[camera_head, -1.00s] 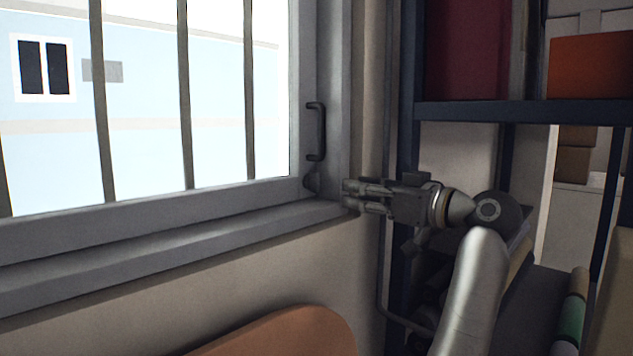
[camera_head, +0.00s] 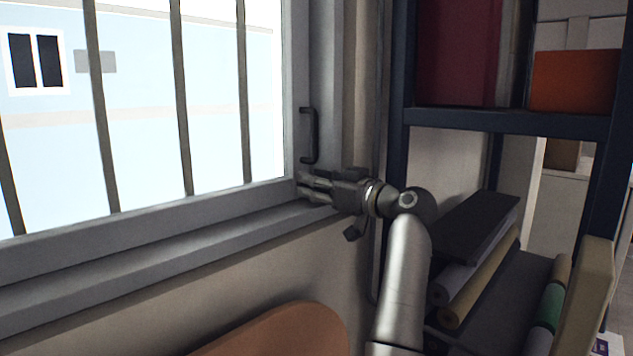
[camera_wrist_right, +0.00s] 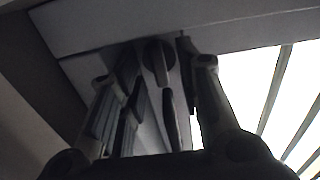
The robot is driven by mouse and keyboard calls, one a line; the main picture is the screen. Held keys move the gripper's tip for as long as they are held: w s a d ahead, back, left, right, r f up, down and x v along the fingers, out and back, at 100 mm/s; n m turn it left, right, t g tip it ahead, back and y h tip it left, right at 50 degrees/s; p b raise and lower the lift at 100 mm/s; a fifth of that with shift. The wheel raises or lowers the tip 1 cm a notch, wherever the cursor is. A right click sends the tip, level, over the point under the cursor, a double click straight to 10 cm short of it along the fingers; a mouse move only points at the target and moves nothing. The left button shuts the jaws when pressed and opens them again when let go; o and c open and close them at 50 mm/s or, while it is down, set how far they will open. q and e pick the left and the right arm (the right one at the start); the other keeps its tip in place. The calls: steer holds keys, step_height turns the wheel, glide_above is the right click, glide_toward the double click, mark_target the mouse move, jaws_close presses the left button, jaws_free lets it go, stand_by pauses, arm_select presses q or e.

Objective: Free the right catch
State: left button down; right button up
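The right catch (camera_wrist_right: 157,60) is a small dark rounded piece at the lower right corner of the window frame. In the wrist view it sits between the two fingers of my right gripper (camera_wrist_right: 156,58), with gaps visible on both sides. In the head view my right gripper (camera_head: 300,185) reaches left to this corner, just above the sill, and its fingers hide most of the catch. The fingers are apart, and I see no clear contact. A dark upright handle (camera_head: 314,135) is on the frame above the gripper; it also shows in the wrist view (camera_wrist_right: 170,118). My left gripper is out of view.
The barred window fills the left, with a grey sill (camera_head: 190,242) below. A dark blue shelf (camera_head: 510,122) with a red-orange box (camera_head: 573,80) and several rolls stands right of my arm. A brown rounded panel (camera_head: 280,334) is at the bottom.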

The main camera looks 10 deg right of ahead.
steer(key=shift+c, duration=1.2)
jaws_close()
steer(key=shift+f+m, duration=0.1)
steer(key=shift+m, duration=0.3)
steer(key=shift+w+m+b, duration=0.1)
steer(key=shift+m+b, duration=0.5)
steer(key=shift+m, duration=0.5)
steer(key=m, duration=0.2)
steer(key=shift+m, duration=0.3)
steer(key=m, duration=0.2)
steer(key=shift+d+m, duration=0.1)
steer(key=shift+m, duration=0.3)
steer(key=m, duration=0.3)
steer(key=shift+m+p, duration=0.3)
steer(key=shift+p, duration=0.05)
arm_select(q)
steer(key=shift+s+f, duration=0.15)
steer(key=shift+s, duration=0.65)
arm_select(e)
steer(key=m, duration=0.5)
steer(key=shift+f+m, duration=0.1)
steer(key=shift+m, duration=0.3)
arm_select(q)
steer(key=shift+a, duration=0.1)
arm_select(e)
steer(key=shift+o, duration=1.2)
jaws_free()
steer(key=shift+d, duration=0.15)
